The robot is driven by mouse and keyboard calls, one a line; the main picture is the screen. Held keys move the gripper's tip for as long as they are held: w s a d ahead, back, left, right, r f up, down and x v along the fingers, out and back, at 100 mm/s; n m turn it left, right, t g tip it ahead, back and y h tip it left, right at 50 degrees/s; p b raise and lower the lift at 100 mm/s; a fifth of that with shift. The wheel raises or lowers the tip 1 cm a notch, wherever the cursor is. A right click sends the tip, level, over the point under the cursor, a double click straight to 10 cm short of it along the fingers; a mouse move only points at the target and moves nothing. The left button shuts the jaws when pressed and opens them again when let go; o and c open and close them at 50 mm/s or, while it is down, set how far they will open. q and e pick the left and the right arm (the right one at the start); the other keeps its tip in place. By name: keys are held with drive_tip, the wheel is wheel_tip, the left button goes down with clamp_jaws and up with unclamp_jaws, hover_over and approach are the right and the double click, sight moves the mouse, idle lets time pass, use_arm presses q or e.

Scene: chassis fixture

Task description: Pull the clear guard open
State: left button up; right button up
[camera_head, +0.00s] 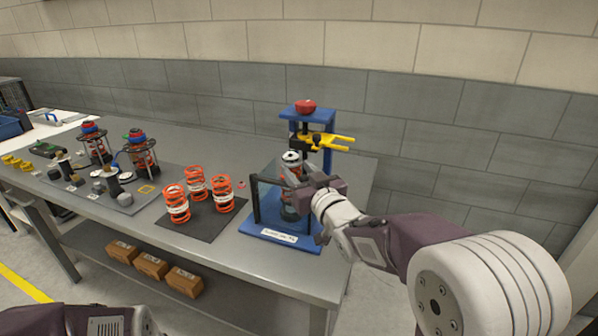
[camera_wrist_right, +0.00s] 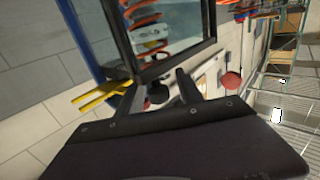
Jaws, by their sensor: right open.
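The clear guard is a see-through pane in a black frame (camera_head: 256,205) at the front of the blue fixture (camera_head: 275,235). In the right wrist view the guard's pane (camera_wrist_right: 185,30) and dark frame fill the top middle, with an orange spring (camera_wrist_right: 148,22) behind them. My right gripper (camera_head: 293,180) is at the guard's upper right side. In the right wrist view its fingers (camera_wrist_right: 160,90) are open, one on each side of a small dark knob (camera_wrist_right: 158,94) by the frame's lower edge. I cannot tell whether they touch it. My left gripper is out of view.
Several orange springs (camera_head: 196,184) stand on a dark mat left of the fixture. Two assembled units (camera_head: 140,155) stand farther left. A yellow fork-shaped part (camera_head: 325,142) sticks out from the blue press frame behind my gripper. Brown boxes (camera_head: 150,265) lie on the shelf below.

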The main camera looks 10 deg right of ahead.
clamp_jaws()
idle(1.3)
